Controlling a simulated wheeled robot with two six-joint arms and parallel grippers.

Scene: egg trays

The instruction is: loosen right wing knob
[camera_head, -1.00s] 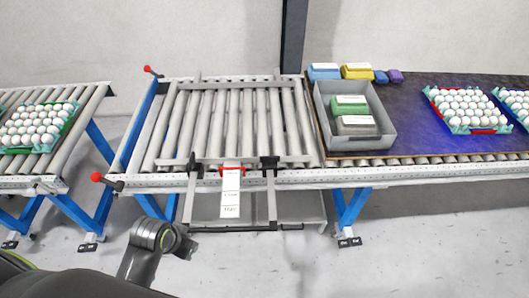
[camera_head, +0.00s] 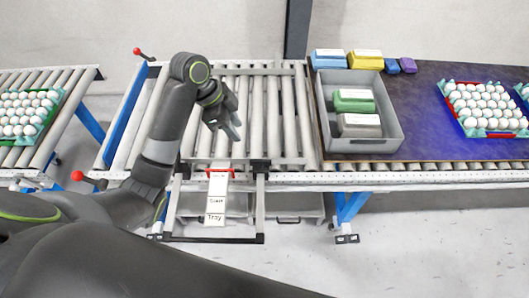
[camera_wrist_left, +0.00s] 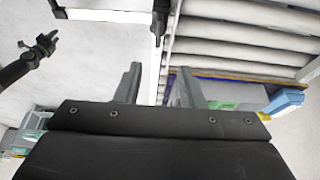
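On the near rail of the middle roller conveyor, a black clamp (camera_head: 262,167) sits at the right end of the slide-out frame (camera_head: 258,215). The right wing knob is too small to make out there. My left gripper (camera_head: 224,127) hangs over the rollers, up and left of that clamp and apart from it, with nothing between its fingers. In the left wrist view, the two fingers (camera_wrist_left: 160,85) stand apart, and a black fitting (camera_wrist_left: 160,18) shows beyond them near the top. I cannot tell which clamp that is.
A red-topped white label (camera_head: 215,205) hangs between the frame's arms. Egg trays stand on the dark table (camera_head: 418,100) and the left conveyor (camera_head: 80,85). Red-knobbed levers (camera_head: 78,175) stick out at left.

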